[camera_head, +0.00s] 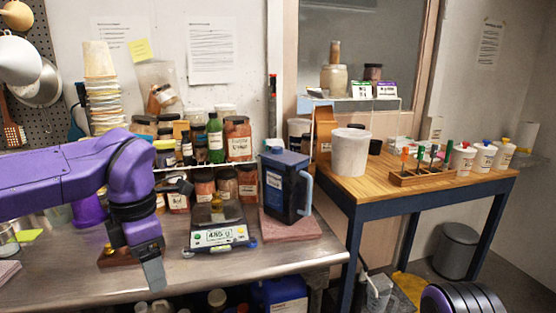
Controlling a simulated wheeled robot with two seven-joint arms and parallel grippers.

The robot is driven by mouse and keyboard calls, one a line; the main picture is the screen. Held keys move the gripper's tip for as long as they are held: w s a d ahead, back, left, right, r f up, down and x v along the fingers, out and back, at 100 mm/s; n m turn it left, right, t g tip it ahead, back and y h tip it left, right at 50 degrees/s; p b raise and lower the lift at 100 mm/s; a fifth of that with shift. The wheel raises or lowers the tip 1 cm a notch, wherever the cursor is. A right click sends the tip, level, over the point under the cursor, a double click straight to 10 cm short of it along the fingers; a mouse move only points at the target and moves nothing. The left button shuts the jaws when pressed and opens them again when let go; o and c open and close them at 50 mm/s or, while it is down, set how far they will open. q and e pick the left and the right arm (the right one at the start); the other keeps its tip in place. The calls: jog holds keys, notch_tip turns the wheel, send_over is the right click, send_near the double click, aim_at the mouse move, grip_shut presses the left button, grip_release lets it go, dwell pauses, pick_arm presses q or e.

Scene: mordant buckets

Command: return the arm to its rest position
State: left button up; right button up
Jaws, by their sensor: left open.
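My left arm (62,180) is purple and reaches in from the left over the steel bench (275,262). Its wrist bends down, and my left gripper (153,274) points down near the bench's front edge. The gripper is open, with nothing seen between its fingers; one finger shows best. A dark wooden block (118,257) lies behind it, partly hidden. My right gripper is not in view; a dark, ribbed part of what looks like my right arm (462,299) shows at the bottom right.
A digital scale (222,236) with a small brass-coloured item on it stands right of the gripper. A dark blue jug (284,187) stands on a reddish slab. Jars crowd the shelf behind. The wooden table (375,188) holds a white bucket (350,152), a rack (425,176) and several white cups.

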pick_arm(q)
jog(key=w+a+f+t+y, duration=0.5)
jog(key=w+a+f+y, duration=0.2)
jog(key=a, duration=0.1)
notch_tip(320, 180, down, 21)
jog(key=s+m+t, duration=0.3)
jog(key=m+t, duration=0.1)
jog(key=m, duration=0.6)
jog(key=s+f+m+g+h, duration=0.1)
jog(key=s+f+m+g, duration=0.1)
jog(key=s+f, duration=0.4)
jog(key=s+f+m+g+h, duration=0.1)
jog(key=s+f+m, duration=0.3)
jog(key=s, duration=0.8)
jog(key=s+f+m+g+h, duration=0.1)
jog(key=s+f+m+g, duration=0.2)
jog(key=s+f, duration=0.5)
jog(key=shift+s+h, duration=0.3)
jog(key=shift+s, duration=0.55)
jog(key=shift+c, duration=0.3)
